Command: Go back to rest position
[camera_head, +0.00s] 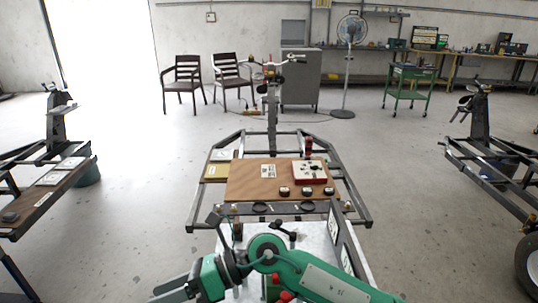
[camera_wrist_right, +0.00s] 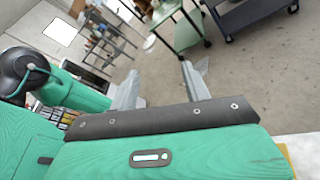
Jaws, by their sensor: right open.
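My right arm comes in from the bottom right of the head view and folds across to the left. My right gripper (camera_head: 172,287) is at the bottom left of the arm, in front of the work frame and well short of its board. In the right wrist view its two grey fingers (camera_wrist_right: 161,84) stand apart with nothing between them, so it is open and empty. My left gripper is not in view. On the brown board (camera_head: 246,187) sit a red-edged box with a white top (camera_head: 310,171) and several small dark round parts (camera_head: 284,191).
A metal work frame (camera_head: 361,208) surrounds the board. Similar frames stand at left (camera_head: 57,133) and right (camera_head: 478,125). Chairs (camera_head: 183,80), a grey cabinet (camera_head: 300,83), a fan (camera_head: 351,32) and a green cart (camera_head: 409,84) stand at the back. Open floor lies either side.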

